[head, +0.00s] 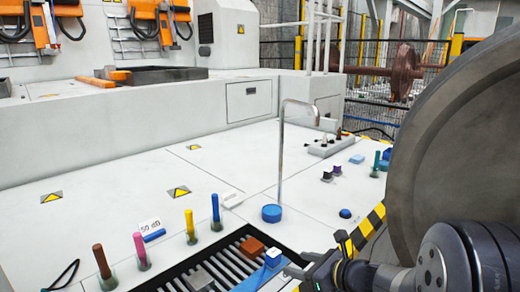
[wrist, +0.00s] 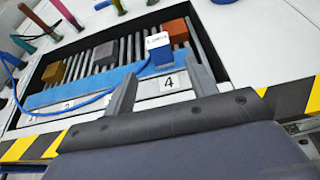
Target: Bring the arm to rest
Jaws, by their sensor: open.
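My gripper (head: 308,266) is low at the lower right of the head view, beside the slotted tray in the white bench. In the wrist view its two grey fingers (wrist: 163,88) stand apart with nothing gripped between them. A blue block with a white labelled top (wrist: 159,52) lies just beyond the fingertips; it also shows in the head view (head: 272,258). My arm comes in from the lower right of the head view, and part of it is out of frame.
The slotted tray (head: 228,268) holds a brown-orange block (head: 251,246) and a grey block (head: 199,279). Several coloured pegs (head: 190,226) stand left of it. A thin metal post (head: 281,150) rises behind. A large grey wheel (head: 450,130) fills the right side. The bench's middle left is mostly clear.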

